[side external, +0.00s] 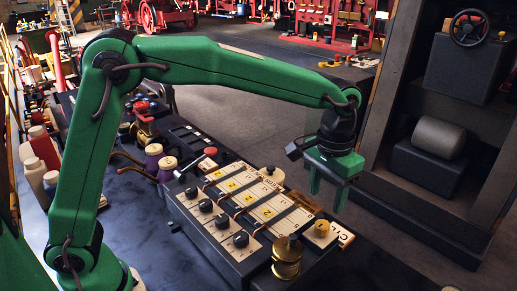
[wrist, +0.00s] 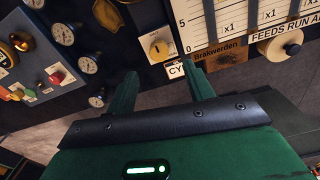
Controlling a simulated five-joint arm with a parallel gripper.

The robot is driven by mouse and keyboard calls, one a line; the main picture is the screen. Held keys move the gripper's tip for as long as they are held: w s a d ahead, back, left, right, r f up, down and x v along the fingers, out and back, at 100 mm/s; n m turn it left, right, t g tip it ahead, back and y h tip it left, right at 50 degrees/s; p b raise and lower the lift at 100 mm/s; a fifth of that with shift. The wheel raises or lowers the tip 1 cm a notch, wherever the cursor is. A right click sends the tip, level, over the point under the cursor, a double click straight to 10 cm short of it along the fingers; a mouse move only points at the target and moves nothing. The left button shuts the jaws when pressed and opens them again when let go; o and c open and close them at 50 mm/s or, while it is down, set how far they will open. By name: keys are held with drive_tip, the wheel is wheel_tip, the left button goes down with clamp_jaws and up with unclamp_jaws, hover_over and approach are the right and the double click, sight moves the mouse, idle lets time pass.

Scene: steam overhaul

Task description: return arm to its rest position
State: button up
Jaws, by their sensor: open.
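My green arm arches over the bench in the side external view. My gripper (side external: 328,190) points down at the right end of the control box (side external: 215,248), just beyond its slider panel. Its two fingers are apart with nothing between them. In the wrist view my gripper (wrist: 163,90) shows two separate green fingers. I cannot tell whether a finger touches the box.
A brass spool-like piece (side external: 287,258) stands at the box's front corner. Purple-and-cream spools (side external: 155,160) stand behind its left end. A dark shelf rack (side external: 430,180) rises close on the right. Bottles and jars (side external: 40,160) crowd the left. Open floor (side external: 240,105) lies behind.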

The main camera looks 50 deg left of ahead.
drive_tip(key=s+a+r+t, duration=0.2)
drive_tip(key=s+a+r, duration=0.25)
drive_tip(key=a, duration=0.25)
drive_tip(key=s+a+n+t, duration=0.1)
drive_tip(key=s+a+t, duration=0.2)
drive_tip(key=s+a, duration=1.1)
drive_tip(key=shift+s+f+n+t, duration=0.3)
drive_tip(key=shift+s, duration=0.95)
drive_tip(key=shift+c, duration=0.4)
